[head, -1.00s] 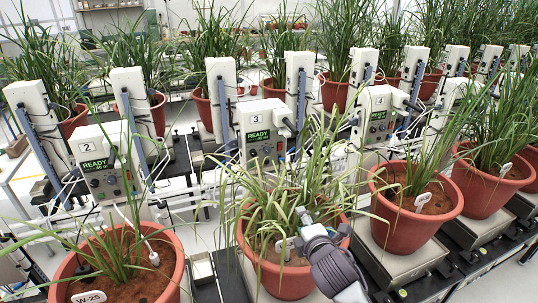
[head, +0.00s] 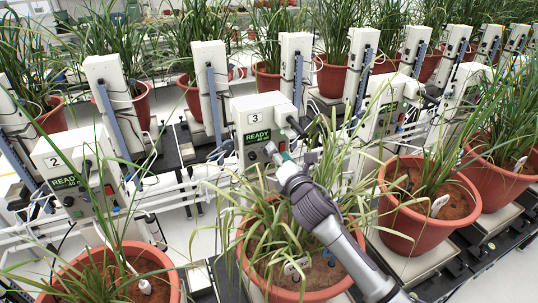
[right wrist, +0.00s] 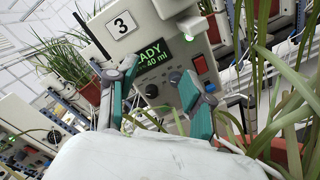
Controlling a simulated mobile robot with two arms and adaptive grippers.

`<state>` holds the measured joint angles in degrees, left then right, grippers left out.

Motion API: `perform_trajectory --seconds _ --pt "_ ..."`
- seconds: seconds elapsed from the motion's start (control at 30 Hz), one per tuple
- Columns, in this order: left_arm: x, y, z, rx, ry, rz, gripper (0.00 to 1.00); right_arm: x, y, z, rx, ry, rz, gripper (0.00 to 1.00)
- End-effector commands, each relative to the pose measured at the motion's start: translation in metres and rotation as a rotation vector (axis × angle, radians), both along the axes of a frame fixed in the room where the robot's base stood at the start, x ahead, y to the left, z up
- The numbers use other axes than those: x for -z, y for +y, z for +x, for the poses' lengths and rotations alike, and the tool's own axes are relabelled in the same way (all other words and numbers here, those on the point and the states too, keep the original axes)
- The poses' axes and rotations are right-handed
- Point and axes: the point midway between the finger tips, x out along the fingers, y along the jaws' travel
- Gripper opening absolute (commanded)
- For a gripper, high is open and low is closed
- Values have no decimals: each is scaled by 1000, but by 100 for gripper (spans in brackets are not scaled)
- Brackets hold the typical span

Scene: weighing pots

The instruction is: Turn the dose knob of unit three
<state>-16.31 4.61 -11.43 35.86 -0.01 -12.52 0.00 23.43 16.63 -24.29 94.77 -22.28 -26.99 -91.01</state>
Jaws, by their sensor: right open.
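Unit three (head: 262,112) is a pale box marked 3 behind a potted plant in the head view. Its green screen (head: 258,137) reads READY with a 40 ml line. In the right wrist view, unit three (right wrist: 140,40) looks tilted, with a dark round knob (right wrist: 175,77) below the screen and a red switch (right wrist: 200,63) beside it. My right gripper (head: 276,154) is in front of the panel's lower part. In the right wrist view its teal fingers (right wrist: 160,82) are spread, with the knob seen between them. I cannot tell whether they touch it. My left gripper is not in view.
A terracotta pot (head: 250,262) with long grass stands in front of unit three, and its leaves hang around my right arm. Unit two (head: 60,160) is at the left and another pot (head: 400,225) at the right. White pipes (head: 175,190) run between units.

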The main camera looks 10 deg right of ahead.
Motion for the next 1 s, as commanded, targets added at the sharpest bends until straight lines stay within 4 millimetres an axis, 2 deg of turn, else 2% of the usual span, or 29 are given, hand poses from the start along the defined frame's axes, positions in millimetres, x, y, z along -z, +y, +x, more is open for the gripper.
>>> perform_trajectory --seconds 0.13,0.3,0.37,0.5,0.7,1.0 --pt "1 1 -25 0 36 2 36 32 0 -1 2 8 5 51" --pt "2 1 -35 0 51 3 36 70 1 -1 1 8 6 51" --pt "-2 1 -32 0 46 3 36 62 1 13 2 0 4 51" --pt "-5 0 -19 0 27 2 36 64 4 37 2 3 4 51" --pt "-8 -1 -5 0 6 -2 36 65 7 62 1 2 3 51" --pt "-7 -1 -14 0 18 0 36 65 9 74 0 2 2 51"
